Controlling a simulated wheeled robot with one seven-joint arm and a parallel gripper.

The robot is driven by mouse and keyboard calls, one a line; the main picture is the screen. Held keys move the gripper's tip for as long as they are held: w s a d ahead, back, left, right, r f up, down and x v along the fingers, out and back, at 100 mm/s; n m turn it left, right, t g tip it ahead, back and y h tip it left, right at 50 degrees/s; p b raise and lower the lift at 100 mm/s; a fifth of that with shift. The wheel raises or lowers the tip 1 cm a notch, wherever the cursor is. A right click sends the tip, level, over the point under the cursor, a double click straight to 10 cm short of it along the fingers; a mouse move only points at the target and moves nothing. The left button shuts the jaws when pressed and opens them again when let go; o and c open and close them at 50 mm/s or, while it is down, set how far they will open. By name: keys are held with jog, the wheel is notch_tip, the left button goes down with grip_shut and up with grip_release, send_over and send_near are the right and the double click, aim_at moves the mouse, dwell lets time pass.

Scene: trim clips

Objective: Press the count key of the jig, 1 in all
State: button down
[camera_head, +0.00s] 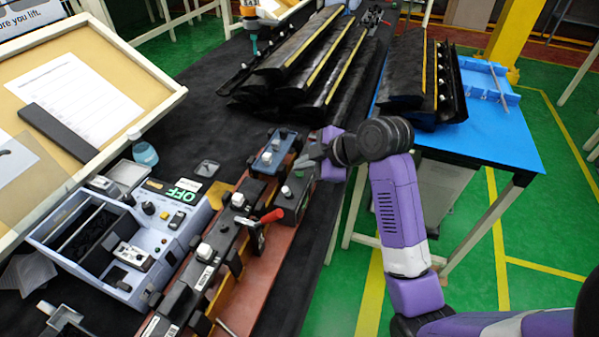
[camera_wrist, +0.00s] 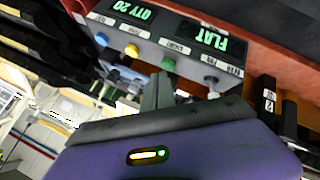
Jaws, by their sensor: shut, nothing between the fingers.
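The jig is a long row of dark blocks with white knobs on a red-brown base (camera_head: 238,290) along the table. In the wrist view a grey panel (camera_wrist: 133,33) on it has green displays reading "QTY 20" and "FLAT", upside down. The small key labels are too blurred to tell which is count. My gripper (camera_head: 304,163) is shut and empty at the jig's far end; its fingers (camera_wrist: 158,92) show just below the green key. Contact cannot be told.
A blue-grey box (camera_head: 272,152) stands beside my gripper on the jig. A red-handled clamp (camera_head: 270,216) stands up nearer. A pale tool box (camera_head: 128,283) is to the left. Long black trims (camera_head: 300,62) lie behind; a blue table (camera_head: 498,138) is at right.

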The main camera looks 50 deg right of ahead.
aim_at(303, 174)
jog(key=shift+f, duration=0.45)
dwell(0.3)
jog(key=shift+r, duration=0.15)
jog(key=shift+r+p, duration=0.6)
jog(key=shift+r, duration=0.15)
jog(key=shift+r+p, duration=2.15)
jog(key=shift+r, duration=0.35)
